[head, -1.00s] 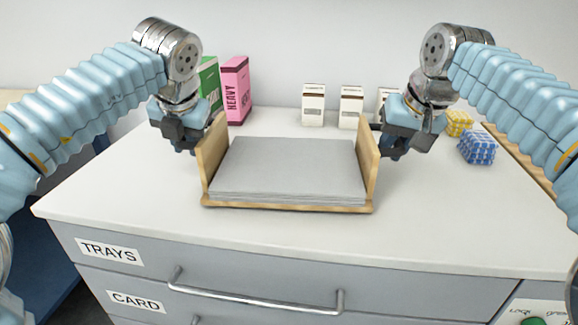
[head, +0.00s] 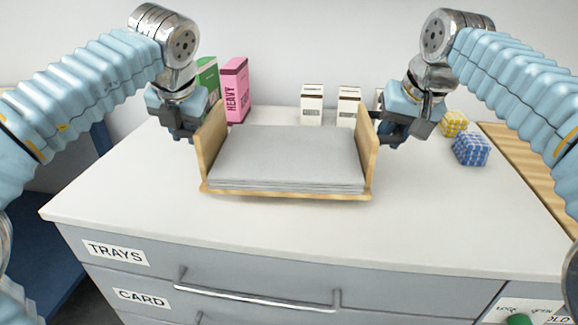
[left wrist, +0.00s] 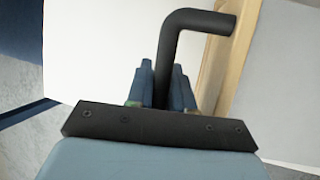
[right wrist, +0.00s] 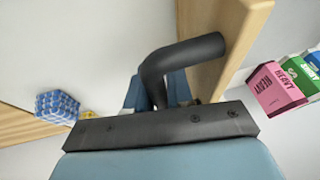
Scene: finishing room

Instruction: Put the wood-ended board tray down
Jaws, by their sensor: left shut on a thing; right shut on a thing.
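The wood-ended board tray (head: 285,195) shows in the middle of the head view, with upright pale wooden ends and a stack of grey boards (head: 287,157) in it. It looks level. A faint shadow lies under its front edge; I cannot tell whether it touches the counter. My left gripper (head: 186,132) is at its left end, shut on a black bent handle (left wrist: 180,45). My right gripper (head: 392,135) is at its right end, shut on the matching handle (right wrist: 180,58). The wrist views show the blue fingers around each bar, partly hidden by it.
The white counter (head: 290,235) is clear in front of the tray. Behind stand a pink box (head: 236,90), a green box (head: 208,78) and small white cartons (head: 312,105). Blue (head: 471,149) and yellow (head: 454,123) blocks lie at the right, near a wooden strip (head: 530,170).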

